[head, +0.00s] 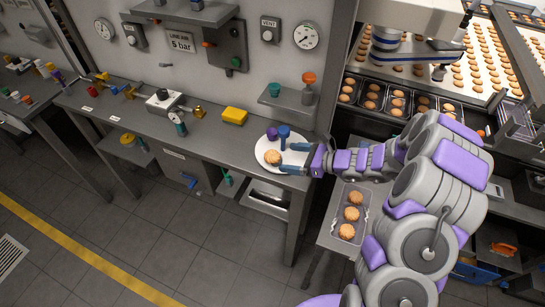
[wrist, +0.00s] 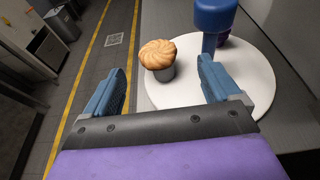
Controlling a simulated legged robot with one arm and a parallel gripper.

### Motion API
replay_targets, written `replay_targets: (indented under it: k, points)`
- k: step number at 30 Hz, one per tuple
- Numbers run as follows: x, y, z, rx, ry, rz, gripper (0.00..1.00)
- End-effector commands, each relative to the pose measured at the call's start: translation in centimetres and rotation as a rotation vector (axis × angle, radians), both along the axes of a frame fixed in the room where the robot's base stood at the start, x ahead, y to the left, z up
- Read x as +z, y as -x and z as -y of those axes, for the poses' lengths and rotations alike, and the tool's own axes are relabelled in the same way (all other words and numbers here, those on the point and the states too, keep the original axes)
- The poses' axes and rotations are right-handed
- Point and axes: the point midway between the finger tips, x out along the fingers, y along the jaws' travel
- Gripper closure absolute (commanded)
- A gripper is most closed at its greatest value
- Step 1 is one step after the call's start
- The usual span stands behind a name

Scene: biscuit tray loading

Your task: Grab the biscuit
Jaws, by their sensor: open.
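A golden ridged biscuit (head: 272,157) is at the white round plate (head: 262,145) on the grey bench. In the wrist view the biscuit (wrist: 159,53) sits on a small dark grey stub near the edge of the plate (wrist: 180,95). My gripper (head: 286,158) reaches in from the right, its blue fingers apart and nothing between them. In the wrist view my gripper (wrist: 162,70) has a finger to either side of the biscuit's line, and the biscuit lies just beyond the fingertips, apart from both.
A blue knob-topped piece (head: 284,132) and a purple one (head: 271,133) stand on the plate close to my fingers. A yellow block (head: 234,116) lies left on the bench. A tray (head: 333,222) with 3 biscuits is below my arm. A small shelf (head: 286,101) hangs behind.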

Motion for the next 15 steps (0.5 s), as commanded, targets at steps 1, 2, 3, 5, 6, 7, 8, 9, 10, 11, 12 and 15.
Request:
replay_targets:
  k: [1, 2, 3, 5, 6, 7, 8, 9, 10, 11, 12, 15]
  points:
    - [-0.1, -0.1, -0.4, 0.002, 0.000, 0.000, 0.10]
    - [-0.2, -0.1, -0.5, 0.002, 0.000, 0.000, 0.10]
    - [-0.2, -0.1, -0.6, 0.002, 0.000, -0.001, 0.10]
    - [-0.3, -0.3, -0.9, 0.001, 0.000, 0.000, 0.10]
    - [-0.5, -0.3, -1.3, 0.002, 0.000, -0.001, 0.10]
    - [-0.6, -0.4, -1.6, 0.003, 0.000, -0.001, 0.10]
    - [-0.7, -0.6, -2.1, 0.003, -0.001, -0.002, 0.10]
    - [-1.0, -0.7, -2.7, 0.004, 0.001, -0.001, 0.10]
    - [-1.1, -0.8, -3.1, 0.004, 0.001, -0.001, 0.10]
    - [-1.2, -1.0, -3.5, 0.005, 0.000, -0.002, 0.10]
    - [-1.4, -1.2, -4.0, 0.004, 0.000, -0.001, 0.10]
    - [-1.6, -1.5, -4.9, 0.002, 0.000, -0.001, 0.10]
